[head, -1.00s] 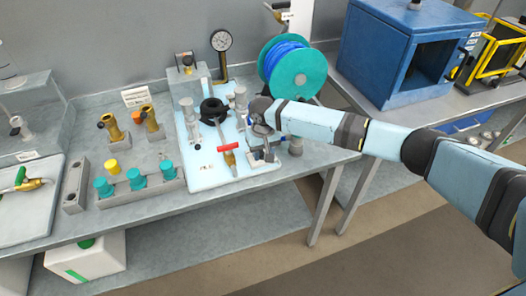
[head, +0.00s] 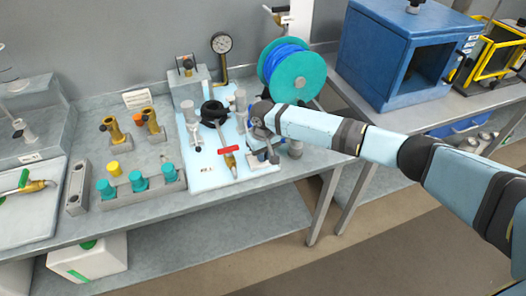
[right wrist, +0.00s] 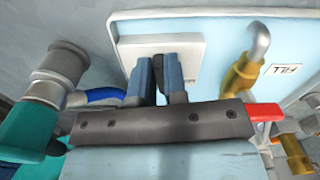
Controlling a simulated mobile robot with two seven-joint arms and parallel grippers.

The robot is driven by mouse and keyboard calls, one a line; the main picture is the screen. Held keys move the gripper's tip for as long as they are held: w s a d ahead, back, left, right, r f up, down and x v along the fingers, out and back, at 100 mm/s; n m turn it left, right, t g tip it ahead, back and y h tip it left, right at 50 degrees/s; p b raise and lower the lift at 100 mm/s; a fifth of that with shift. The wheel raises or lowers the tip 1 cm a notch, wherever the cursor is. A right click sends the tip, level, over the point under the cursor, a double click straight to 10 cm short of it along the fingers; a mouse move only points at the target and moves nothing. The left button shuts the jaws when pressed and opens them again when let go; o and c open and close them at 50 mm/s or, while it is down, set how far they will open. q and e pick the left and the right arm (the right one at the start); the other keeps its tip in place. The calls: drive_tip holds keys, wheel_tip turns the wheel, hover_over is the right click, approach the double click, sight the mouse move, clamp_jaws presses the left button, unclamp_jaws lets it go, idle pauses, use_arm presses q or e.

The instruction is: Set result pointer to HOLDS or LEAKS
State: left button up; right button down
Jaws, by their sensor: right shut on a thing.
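My right gripper (head: 262,152) is at the right front of the light blue board (head: 212,183) on the bench. In the right wrist view its two dark fingers (right wrist: 160,78) are close together in front of a white square plate (right wrist: 188,42) on that board. I cannot read HOLDS or LEAKS, or tell which way the pointer faces. My left gripper is not in view.
A brass valve with a red handle (head: 229,149) stands just left of my right gripper, near a FILL label (right wrist: 290,72). A blue hose reel (head: 298,80) and a pressure gauge (head: 221,43) stand behind. Teal caps (head: 139,181) sit in a block at left.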

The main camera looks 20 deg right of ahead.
drive_tip(key=n+p, duration=0.1)
drive_tip(key=n, duration=0.1)
drive_tip(key=n+p, duration=0.1)
drive_tip(key=shift+w+d+r+n+p, duration=0.1)
drive_tip(key=shift+d+r+n+p, duration=0.05)
drive_tip(key=shift+n+p, duration=0.25)
drive_tip(key=shift+d+n+p, duration=0.1)
drive_tip(key=shift+n+p, duration=0.25)
drive_tip(key=shift+n, duration=0.55)
drive_tip(key=shift+w+n, duration=0.1)
drive_tip(key=shift+n, duration=0.3)
drive_tip(key=c, duration=1.2)
unclamp_jaws()
drive_tip(key=shift+o, duration=0.2)
wheel_tip(320, 180, up, 14)
drive_tip(key=shift+f+b, duration=0.2)
drive_tip(key=shift+b, duration=0.2)
